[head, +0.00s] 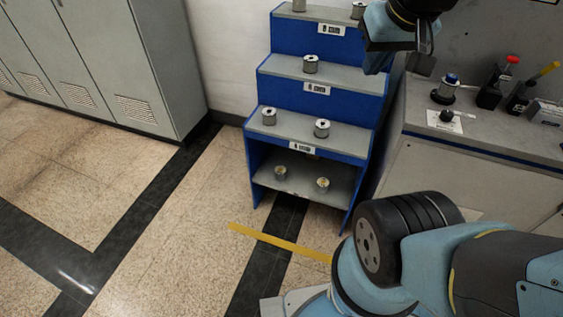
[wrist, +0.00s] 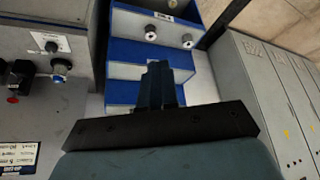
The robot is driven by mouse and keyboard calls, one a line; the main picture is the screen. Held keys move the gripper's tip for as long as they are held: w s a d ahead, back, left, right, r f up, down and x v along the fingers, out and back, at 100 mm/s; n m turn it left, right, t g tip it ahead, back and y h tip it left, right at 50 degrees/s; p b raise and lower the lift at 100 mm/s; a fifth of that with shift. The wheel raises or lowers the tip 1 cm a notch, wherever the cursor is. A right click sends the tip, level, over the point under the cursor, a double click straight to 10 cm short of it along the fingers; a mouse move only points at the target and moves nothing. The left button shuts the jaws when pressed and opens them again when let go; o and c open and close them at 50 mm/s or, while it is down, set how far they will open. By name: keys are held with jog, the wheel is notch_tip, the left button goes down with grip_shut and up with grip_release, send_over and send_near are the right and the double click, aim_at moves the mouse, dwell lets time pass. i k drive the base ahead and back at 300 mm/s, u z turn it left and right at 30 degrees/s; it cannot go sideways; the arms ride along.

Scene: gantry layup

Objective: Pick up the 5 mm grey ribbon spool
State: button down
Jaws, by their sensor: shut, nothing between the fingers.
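A blue stepped rack with grey shelves (head: 350,85) holds small silver-grey spools on its tiers. In the head view one spool (head: 310,64) stands alone on the second tier. Two more, a left spool (head: 269,116) and a right spool (head: 322,128), stand on the third tier. The tier labels are too small to read surely, so I cannot tell which spool is the 5 mm one. My gripper (head: 422,62) is at the upper right, above the rack's right side and the counter. In the wrist view my gripper (wrist: 160,88) is shut and empty, with two spools (wrist: 151,32) (wrist: 187,40) beyond it.
Two paler spools (head: 280,173) (head: 322,184) sit on the lowest shelf. Grey lockers (head: 110,65) stand left. The floor before the rack has open room.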

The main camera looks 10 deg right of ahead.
aim_at(280, 171)
jog(key=z, duration=0.8)
jog(key=i, duration=0.1)
jog(key=u, duration=2.5)
jog(key=k, duration=0.75)
jog(key=z, duration=1.2)
